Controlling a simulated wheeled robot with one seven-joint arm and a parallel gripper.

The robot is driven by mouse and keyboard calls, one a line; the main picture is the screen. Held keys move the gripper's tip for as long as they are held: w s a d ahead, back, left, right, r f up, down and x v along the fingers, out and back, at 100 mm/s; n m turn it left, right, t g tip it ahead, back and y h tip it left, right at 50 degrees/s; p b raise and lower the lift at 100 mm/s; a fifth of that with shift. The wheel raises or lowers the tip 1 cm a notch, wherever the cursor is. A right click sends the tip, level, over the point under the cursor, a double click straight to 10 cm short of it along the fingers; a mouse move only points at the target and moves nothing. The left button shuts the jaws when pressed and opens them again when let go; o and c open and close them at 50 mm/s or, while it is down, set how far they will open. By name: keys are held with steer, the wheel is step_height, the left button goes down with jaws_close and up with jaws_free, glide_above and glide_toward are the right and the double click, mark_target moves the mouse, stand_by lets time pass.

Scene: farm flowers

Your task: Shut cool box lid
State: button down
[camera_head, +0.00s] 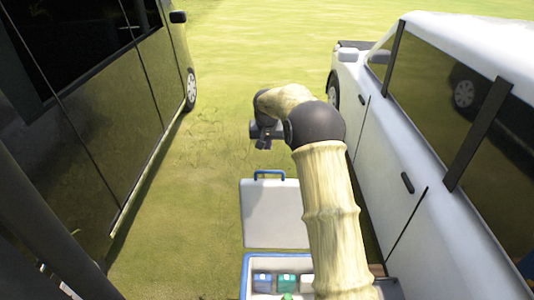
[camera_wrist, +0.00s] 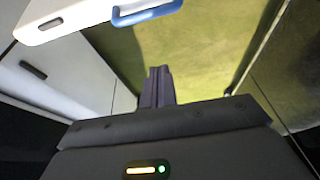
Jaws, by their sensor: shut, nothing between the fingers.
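The cool box (camera_head: 247,270) has a blue rim and stands at the bottom of the head view, partly cut off by the frame and my arm. Its white lid (camera_head: 272,215) is open, swung away on the far side, with a blue handle (camera_head: 270,173) at its far edge. The lid (camera_wrist: 75,12) and its blue handle (camera_wrist: 147,11) also show at the top of the wrist view. My gripper (camera_head: 263,144) is beyond the handle in the head view, apart from it. In the wrist view, my gripper (camera_wrist: 158,75) is shut and empty, its fingers together over grass.
Several items, among them a blue one (camera_head: 262,281) and a green one (camera_head: 287,281), lie in the box. A dark van (camera_head: 100,110) stands at left and a white car (camera_head: 430,150) close at right. Grass (camera_head: 240,60) is clear beyond.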

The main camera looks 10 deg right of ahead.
step_height(320, 180, down, 9)
steer(key=p, duration=0.5)
steer(key=shift+s+r+p, duration=0.15)
steer(key=shift+s+p, duration=0.25)
steer(key=shift+s, duration=0.05)
steer(key=shift+a, duration=0.1)
